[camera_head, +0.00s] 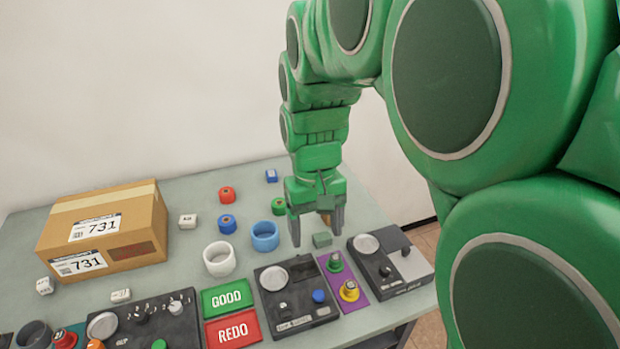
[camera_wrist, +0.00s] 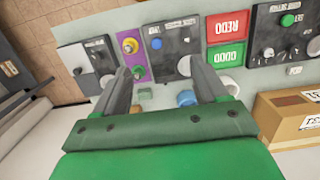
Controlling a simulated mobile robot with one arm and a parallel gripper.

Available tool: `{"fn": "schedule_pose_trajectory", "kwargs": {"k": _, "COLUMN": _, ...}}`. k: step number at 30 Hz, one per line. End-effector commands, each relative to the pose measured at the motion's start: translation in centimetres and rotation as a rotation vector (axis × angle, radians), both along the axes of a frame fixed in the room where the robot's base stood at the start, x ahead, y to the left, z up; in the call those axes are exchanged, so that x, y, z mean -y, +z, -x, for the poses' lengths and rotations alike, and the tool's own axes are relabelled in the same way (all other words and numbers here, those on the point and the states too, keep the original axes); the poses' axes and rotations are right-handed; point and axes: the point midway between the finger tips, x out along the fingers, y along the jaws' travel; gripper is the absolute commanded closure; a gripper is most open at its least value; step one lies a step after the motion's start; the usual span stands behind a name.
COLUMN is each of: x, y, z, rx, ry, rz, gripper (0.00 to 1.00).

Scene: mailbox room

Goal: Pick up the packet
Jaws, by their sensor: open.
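The only packet-like thing I see is a brown cardboard box (camera_head: 150,220) with white labels reading 731, on the left part of the table. In the wrist view the box (camera_wrist: 272,121) shows at the right edge, partly cut off. My gripper (camera_head: 317,234) is open and points down over the table, well to the right of the box. In the wrist view, nothing is held between the fingers (camera_wrist: 161,78). A small grey-green block (camera_head: 322,239) shows close by the fingertips; I cannot tell whether they touch it.
Button and knob panels line the table's front, with the green GOOD pad (camera_head: 227,297) and red REDO pad (camera_head: 233,329). A white ring (camera_head: 207,265), a blue ring (camera_head: 265,236) and small colored pieces stand between box and gripper. The back right of the table (camera_head: 365,205) is clear.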

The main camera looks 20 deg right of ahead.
Motion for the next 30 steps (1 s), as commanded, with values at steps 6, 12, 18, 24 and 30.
{"fn": "schedule_pose_trajectory", "kwargs": {"k": 6, "x": 1.3, "y": -0.3, "z": -5.3, "rx": 0.009, "ry": -0.004, "rz": -0.001, "gripper": 0.28}}
{"fn": "schedule_pose_trajectory", "kwargs": {"k": 12, "x": 2.6, "y": -0.9, "z": -10.0, "rx": 0.020, "ry": -0.006, "rz": -0.002, "gripper": 0.28}}
{"fn": "schedule_pose_trajectory", "kwargs": {"k": 18, "x": 4.2, "y": -1.9, "z": -14.5, "rx": 0.031, "ry": -0.011, "rz": -0.002, "gripper": 0.28}}
{"fn": "schedule_pose_trajectory", "kwargs": {"k": 24, "x": 5.9, "y": -3.2, "z": -18.8, "rx": 0.043, "ry": -0.012, "rz": -0.002, "gripper": 0.28}}
{"fn": "schedule_pose_trajectory", "kwargs": {"k": 30, "x": 7.7, "y": -4.9, "z": -23.0, "rx": 0.054, "ry": -0.015, "rz": -0.002, "gripper": 0.28}}
